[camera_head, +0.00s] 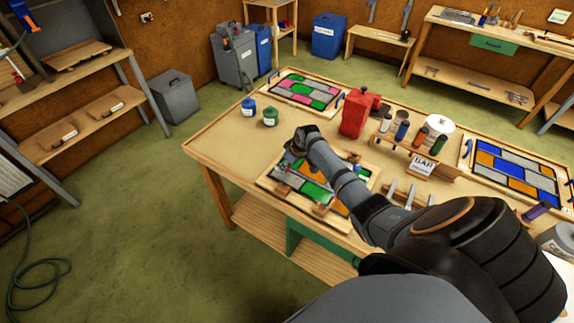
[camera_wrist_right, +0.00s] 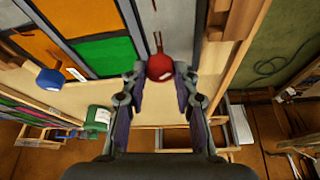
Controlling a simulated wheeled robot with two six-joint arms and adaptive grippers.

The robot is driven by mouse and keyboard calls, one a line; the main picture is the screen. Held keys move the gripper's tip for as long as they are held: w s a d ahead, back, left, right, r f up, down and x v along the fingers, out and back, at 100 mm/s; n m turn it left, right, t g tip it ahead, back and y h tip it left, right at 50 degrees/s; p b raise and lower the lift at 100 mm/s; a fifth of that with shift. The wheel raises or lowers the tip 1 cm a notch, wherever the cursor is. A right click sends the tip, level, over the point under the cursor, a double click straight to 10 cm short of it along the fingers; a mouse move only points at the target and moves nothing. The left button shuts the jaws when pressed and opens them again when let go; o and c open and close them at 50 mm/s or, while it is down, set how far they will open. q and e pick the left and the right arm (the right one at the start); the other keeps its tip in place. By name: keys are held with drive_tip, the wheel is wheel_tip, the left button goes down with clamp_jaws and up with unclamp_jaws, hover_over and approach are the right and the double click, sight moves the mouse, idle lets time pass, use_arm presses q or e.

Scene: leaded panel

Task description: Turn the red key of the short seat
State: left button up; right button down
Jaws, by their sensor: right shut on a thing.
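The red key (camera_wrist_right: 159,67) shows its round red head in the right wrist view, between the fingertips of my right gripper (camera_wrist_right: 159,82), which is shut on it. In the head view my right gripper (camera_head: 293,152) is at the far left corner of the panel (camera_head: 312,190) on the bench, and my arm covers part of that panel. The key is hidden there. My left gripper is not in view.
On the bench (camera_head: 225,145) stand blue (camera_head: 249,108) and green (camera_head: 270,118) jars, a red box-like tool (camera_head: 355,118) and a rack of bottles (camera_head: 402,132). Other glass panels lie at the back (camera_head: 303,92) and right (camera_head: 510,172). The bench's left end is clear.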

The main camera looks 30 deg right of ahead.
drive_tip(key=n+b, duration=0.1)
drive_tip(key=n, duration=0.1)
drive_tip(key=n+y+b, duration=0.1)
drive_tip(key=shift+w+d+f+n, duration=0.1)
drive_tip(key=shift+d+f+n, duration=0.05)
drive_tip(key=shift+n, duration=0.25)
drive_tip(key=n+g+y+b, duration=0.1)
drive_tip(key=n+b, duration=0.2)
drive_tip(key=b, duration=0.1)
drive_tip(key=shift+w+n, duration=0.1)
drive_tip(key=shift+n, duration=0.3)
drive_tip(key=shift+n+g+y+b, duration=0.5)
drive_tip(key=shift+n+b, duration=0.25)
drive_tip(key=shift+n, duration=0.05)
drive_tip(key=shift+r, duration=0.2)
drive_tip(key=c, duration=1)
unclamp_jaws()
